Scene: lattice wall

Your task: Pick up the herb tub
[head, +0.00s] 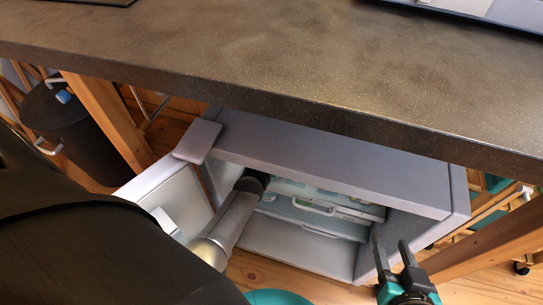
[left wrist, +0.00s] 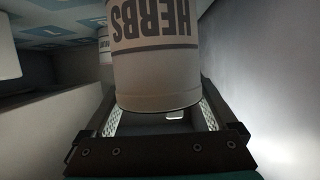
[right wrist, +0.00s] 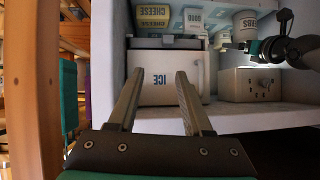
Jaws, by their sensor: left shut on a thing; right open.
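The herb tub (left wrist: 155,72) is pale with dark lettering that reads upside down in the left wrist view. In the right wrist view a pale lettered tub (right wrist: 245,22) shows on the upper right shelf beside my left gripper (right wrist: 258,48). In the head view my left arm reaches into the fridge, and its gripper and the tub are hidden. My right gripper (head: 392,262) is open and empty outside the fridge; it also shows in the right wrist view (right wrist: 159,78).
The fridge (head: 330,165) stands under a dark counter (head: 300,60), its door (head: 165,190) open to the left. Inside are an ICE compartment (right wrist: 163,78), a cheese pack (right wrist: 152,14) and a grey box (right wrist: 250,84). Wooden posts (head: 105,120) stand beside it.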

